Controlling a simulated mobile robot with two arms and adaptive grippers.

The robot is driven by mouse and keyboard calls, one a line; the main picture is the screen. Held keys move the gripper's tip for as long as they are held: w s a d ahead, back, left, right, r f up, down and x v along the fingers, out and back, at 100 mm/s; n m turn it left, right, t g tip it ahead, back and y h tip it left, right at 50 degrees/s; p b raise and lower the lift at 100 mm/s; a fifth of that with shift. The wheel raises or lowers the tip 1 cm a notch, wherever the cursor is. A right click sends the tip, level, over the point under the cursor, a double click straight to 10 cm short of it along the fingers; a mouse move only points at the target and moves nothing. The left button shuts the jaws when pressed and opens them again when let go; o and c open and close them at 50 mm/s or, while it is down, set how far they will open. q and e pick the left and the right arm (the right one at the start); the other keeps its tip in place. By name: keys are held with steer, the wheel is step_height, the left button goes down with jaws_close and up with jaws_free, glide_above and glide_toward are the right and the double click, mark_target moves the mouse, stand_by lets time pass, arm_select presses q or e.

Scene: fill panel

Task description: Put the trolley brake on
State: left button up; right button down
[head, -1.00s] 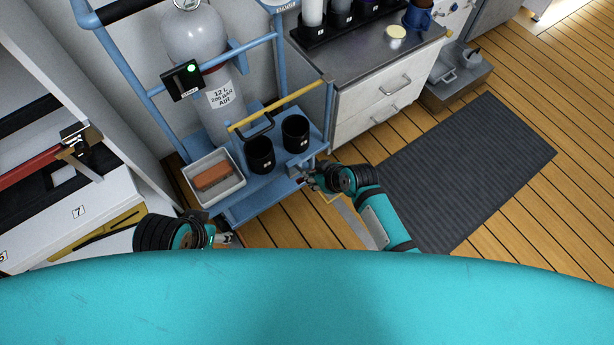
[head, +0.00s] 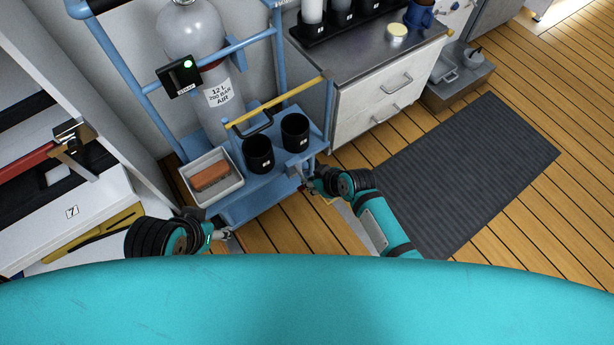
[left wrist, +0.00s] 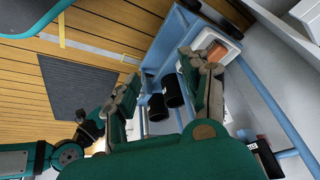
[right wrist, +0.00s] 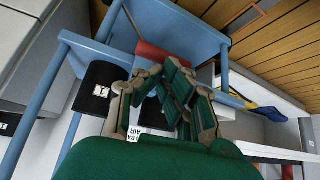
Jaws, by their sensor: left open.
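The blue trolley (head: 250,205) stands against the wall with a grey gas cylinder (head: 190,45) on it. Its deck carries two black bins, a left bin (head: 258,155) and a right bin (head: 295,132), and a white tray (head: 237,185) with an orange-brown block (head: 211,176). My right gripper (head: 305,182) is close to the trolley's front right corner; its fingers look close together, and contact is unclear. My left gripper (head: 227,234) is open and empty, low in front of the trolley's left side. I cannot make out the brake for certain.
A yellow bar (head: 275,102) crosses above the trolley deck. A drawer cabinet (head: 375,95) stands close on the right. A dark mat (head: 460,175) lies on the wooden floor. A white bench (head: 100,200) with tools is at the left.

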arm_select(q)
steer(key=p, duration=0.1)
steer(key=f+g+p, duration=0.1)
steer(key=p, duration=0.1)
steer(key=shift+s+a+f, duration=0.2)
steer(key=shift+s+f, duration=0.1)
arm_select(e)
steer(key=shift+s+d+r, duration=0.25)
steer(key=shift+s+d, duration=0.25)
steer(key=shift+d, duration=0.05)
steer(key=shift+s+d+r, duration=0.2)
steer(key=shift+s+d, duration=0.3)
steer(key=shift+d, duration=0.05)
steer(key=shift+d+r, duration=0.1)
steer(key=v, duration=1.1)
steer(key=shift+s+d+r, duration=0.2)
steer(key=shift+s+r, duration=0.05)
steer(key=shift+r, duration=0.05)
